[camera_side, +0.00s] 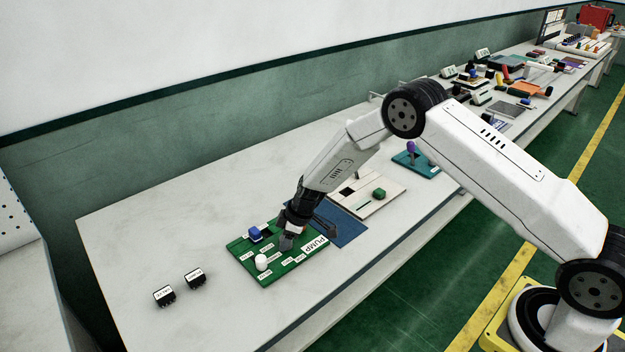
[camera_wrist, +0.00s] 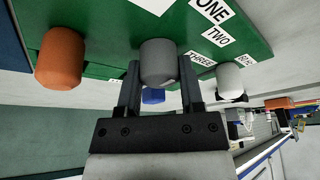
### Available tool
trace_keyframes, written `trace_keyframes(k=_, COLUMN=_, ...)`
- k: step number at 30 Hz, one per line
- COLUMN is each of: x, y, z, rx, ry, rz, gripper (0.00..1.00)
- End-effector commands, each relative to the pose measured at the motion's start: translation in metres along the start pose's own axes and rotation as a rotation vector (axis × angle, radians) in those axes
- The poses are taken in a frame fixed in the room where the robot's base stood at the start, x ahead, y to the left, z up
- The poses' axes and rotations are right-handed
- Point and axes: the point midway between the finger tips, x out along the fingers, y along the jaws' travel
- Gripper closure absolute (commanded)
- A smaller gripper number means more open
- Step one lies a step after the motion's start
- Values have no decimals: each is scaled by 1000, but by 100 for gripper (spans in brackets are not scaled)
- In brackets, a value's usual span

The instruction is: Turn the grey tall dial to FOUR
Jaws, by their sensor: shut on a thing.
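The grey tall dial (camera_wrist: 158,60) stands on the green panel (camera_wrist: 110,22) between my two fingers in the wrist view. My gripper (camera_wrist: 158,84) is shut on it from both sides. Labels ONE, TWO and THREE (camera_wrist: 200,59) show on the panel beside the dial; no label reading FOUR can be made out and the dial's pointer mark is not visible. In the side view my gripper (camera_side: 287,240) reaches down onto the green panel (camera_side: 290,278) marked PUMP and largely hides the dial.
An orange knob (camera_wrist: 61,58), a white knob (camera_wrist: 230,80) and a blue knob (camera_wrist: 153,96) stand on the same panel close around my fingers. In the side view, two small black labelled blocks (camera_side: 195,278) lie left of the panel. A blue mat (camera_side: 345,228) lies on its right.

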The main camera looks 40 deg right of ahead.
Motion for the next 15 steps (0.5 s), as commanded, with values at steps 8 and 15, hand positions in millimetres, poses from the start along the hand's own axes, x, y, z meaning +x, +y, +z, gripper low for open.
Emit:
trace_keyframes(k=8, x=0, y=0, z=0, rx=53, ry=1, rz=22, gripper=100)
trace_keyframes(k=15, x=0, y=0, z=0, rx=147, ry=1, rz=59, gripper=100)
